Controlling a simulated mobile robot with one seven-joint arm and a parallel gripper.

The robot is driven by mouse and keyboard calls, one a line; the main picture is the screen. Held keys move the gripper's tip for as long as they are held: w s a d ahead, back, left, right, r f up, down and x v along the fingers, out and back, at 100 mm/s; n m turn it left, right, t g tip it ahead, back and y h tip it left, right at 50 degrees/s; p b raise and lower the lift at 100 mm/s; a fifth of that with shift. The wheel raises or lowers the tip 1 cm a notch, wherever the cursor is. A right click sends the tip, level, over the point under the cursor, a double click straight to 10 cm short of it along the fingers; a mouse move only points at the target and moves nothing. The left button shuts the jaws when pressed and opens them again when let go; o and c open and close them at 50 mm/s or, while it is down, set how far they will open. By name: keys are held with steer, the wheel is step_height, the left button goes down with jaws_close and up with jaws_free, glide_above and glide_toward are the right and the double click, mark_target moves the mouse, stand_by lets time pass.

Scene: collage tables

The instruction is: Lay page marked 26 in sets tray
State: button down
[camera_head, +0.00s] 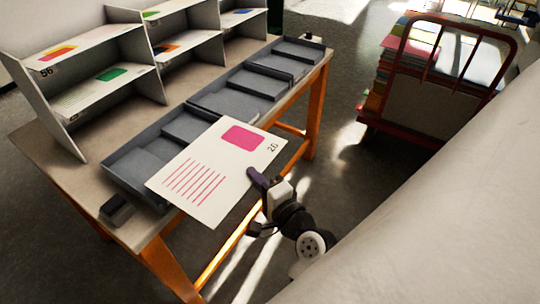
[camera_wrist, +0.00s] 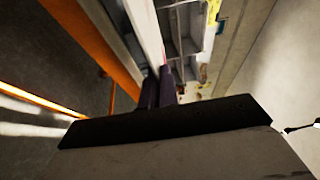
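A white page (camera_head: 205,165) with a pink block, pink lines and a number that looks like 20 or 26 is in the head view. My gripper (camera_head: 258,182) is shut on its right edge, near the number. The page is held tilted above the near end of the long grey tray (camera_head: 112,177) and overhangs the table's front edge. It hides part of the tray. The tray has several compartments, and those in view look empty. In the wrist view, the two dark fingers (camera_wrist: 158,90) are close together, with the page's pale edge (camera_wrist: 148,35) seen beyond them.
A grey shelf rack (camera_head: 150,62) holding several coloured pages stands along the back of the orange-legged table (camera_head: 70,165). A small dark block (camera_head: 116,209) sits at the near left corner. A red trolley (camera_head: 437,80) with stacked paper stands at right, across open floor.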

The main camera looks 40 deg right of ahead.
mark_target(202, 151)
steer(key=w+a, duration=0.2)
steer(key=w, duration=0.3)
steer(key=w+a+p, duration=0.1)
steer(key=w, duration=0.4)
steer(key=w+a+p, duration=0.1)
steer(key=w+a, duration=0.1)
steer(key=w, duration=0.3)
steer(key=shift+w+a+r, duration=0.15)
steer(key=shift+w+a, duration=0.1)
steer(key=shift+a, duration=0.05)
steer(key=f, duration=0.1)
steer(key=f+b, duration=0.1)
steer(key=w+f+b, duration=0.1)
steer(key=shift+a+f, duration=0.25)
steer(key=shift+f, duration=0.15)
steer(key=shift+w+f+b, duration=0.2)
steer(key=shift+f+b, duration=0.5)
steer(key=shift+f, duration=0.15)
steer(key=c, duration=1.6)
jaws_free()
steer(key=shift+s, duration=0.1)
steer(key=shift+s+a+b, duration=0.15)
steer(key=shift+s+b, duration=0.55)
steer(key=shift+s, duration=2.7)
steer(key=shift+s+a+b, duration=0.15)
steer(key=shift+s+b, duration=0.55)
steer(key=shift+s, duration=2.7)
